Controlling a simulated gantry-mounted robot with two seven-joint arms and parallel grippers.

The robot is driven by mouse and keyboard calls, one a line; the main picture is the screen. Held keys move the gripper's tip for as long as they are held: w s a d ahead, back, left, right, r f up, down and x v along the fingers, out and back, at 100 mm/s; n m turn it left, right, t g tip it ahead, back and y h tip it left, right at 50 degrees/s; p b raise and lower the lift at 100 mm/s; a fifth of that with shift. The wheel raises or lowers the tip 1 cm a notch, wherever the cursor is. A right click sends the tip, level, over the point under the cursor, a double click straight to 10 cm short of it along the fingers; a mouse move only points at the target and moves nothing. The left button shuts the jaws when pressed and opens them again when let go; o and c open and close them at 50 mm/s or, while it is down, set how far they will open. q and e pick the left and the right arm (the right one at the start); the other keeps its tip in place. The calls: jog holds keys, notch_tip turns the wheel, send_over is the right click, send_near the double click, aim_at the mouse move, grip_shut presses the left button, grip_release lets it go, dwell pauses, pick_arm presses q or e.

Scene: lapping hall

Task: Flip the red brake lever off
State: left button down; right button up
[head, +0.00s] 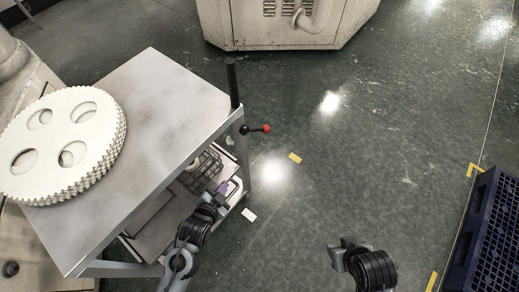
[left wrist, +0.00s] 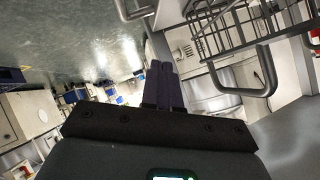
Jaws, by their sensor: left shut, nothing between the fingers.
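The brake lever is a short black rod with a red ball knob (head: 266,128). My left gripper (head: 223,187) is below and left of the knob, beside the cart's lower shelf, apart from the lever. Its purple fingers are together and empty in the left wrist view (left wrist: 161,84). The lever cannot be made out in that view.
White toothed discs (head: 62,145) are stacked on the cart top. A black upright handle (head: 232,82) rises by the lever. A wire basket (head: 202,170) sits on the lower shelf, close to my left gripper. A dark blue pallet (head: 492,240) lies far right. The floor between is clear.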

aim_at(258, 130)
pick_arm(q)
jog(key=w+d+m+t, duration=0.1)
jog(key=w, duration=0.1)
jog(key=w+d+m+t+h, duration=0.1)
jog(key=m, duration=0.1)
jog(key=w+d+f+m+t+h, duration=0.1)
jog(key=w+d+t, duration=0.1)
jog(key=shift+w+d+b, duration=0.1)
jog(key=shift+w+b, duration=0.2)
jog(key=shift+b, duration=0.1)
jog(key=d+m+t+h, duration=0.1)
jog(key=m, duration=0.1)
jog(key=w+d+r+m+t+h, duration=0.1)
jog(key=m+t+h, duration=0.1)
jog(key=m, duration=0.1)
jog(key=d+r+m+t+h, duration=0.1)
jog(key=m+h, duration=0.1)
jog(key=m, duration=0.1)
jog(key=shift+w+d+r+t, duration=0.2)
jog(key=shift+d+t, duration=0.1)
jog(key=shift+t, duration=0.1)
jog(key=b+x, duration=0.3)
jog(key=x, duration=0.7)
jog(key=shift+b, duration=0.4)
